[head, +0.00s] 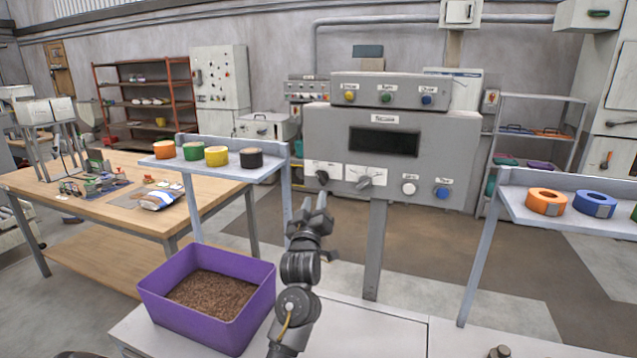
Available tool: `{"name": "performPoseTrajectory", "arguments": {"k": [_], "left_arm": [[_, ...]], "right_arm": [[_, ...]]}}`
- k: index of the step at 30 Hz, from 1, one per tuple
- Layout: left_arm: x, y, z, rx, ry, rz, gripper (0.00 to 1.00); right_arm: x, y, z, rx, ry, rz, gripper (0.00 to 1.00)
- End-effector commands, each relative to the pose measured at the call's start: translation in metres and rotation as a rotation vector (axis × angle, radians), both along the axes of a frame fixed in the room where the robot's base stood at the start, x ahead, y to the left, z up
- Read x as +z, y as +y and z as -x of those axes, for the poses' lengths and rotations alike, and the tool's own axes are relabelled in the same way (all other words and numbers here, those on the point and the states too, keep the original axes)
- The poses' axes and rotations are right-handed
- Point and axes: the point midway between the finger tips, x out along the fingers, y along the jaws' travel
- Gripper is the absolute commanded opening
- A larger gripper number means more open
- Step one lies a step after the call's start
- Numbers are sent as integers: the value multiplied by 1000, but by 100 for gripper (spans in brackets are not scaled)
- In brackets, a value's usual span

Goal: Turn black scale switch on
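The grey scale console (440,150) stands on a post in the middle of the head view, with a dark blank display (384,141). A black rotary switch (322,177) sits on a white plate at its lower left. A grey lever knob (364,183) is on the plate to its right. My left gripper (314,202) is raised just below the black switch in the picture, its fingers pointing up and slightly apart with nothing seen between them. I cannot tell how far it is from the panel. My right gripper is not in view.
A white button (409,188) and a blue button (442,193) are at the console's lower right. A purple bin (172,318) of brown pellets stands left of my arm. Shelves with tape rolls flank the console: left shelf (228,170), right shelf (520,210).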

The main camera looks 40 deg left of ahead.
Motion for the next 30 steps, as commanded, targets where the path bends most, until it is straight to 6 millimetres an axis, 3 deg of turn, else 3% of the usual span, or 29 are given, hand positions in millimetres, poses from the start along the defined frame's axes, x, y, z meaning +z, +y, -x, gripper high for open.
{"name": "performPoseTrajectory", "arguments": {"k": [6, 12, 25, 30], "left_arm": [[17, 20, -35, 0, 3, -1, 34], [24, 33, -55, -1, 2, 0, 34], [25, 37, -63, -1, 2, -1, 34], [25, 37, -63, -1, 2, -1, 11]], "right_arm": [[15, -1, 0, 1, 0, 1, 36], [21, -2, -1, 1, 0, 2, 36], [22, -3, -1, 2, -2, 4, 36], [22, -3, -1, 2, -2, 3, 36]]}}
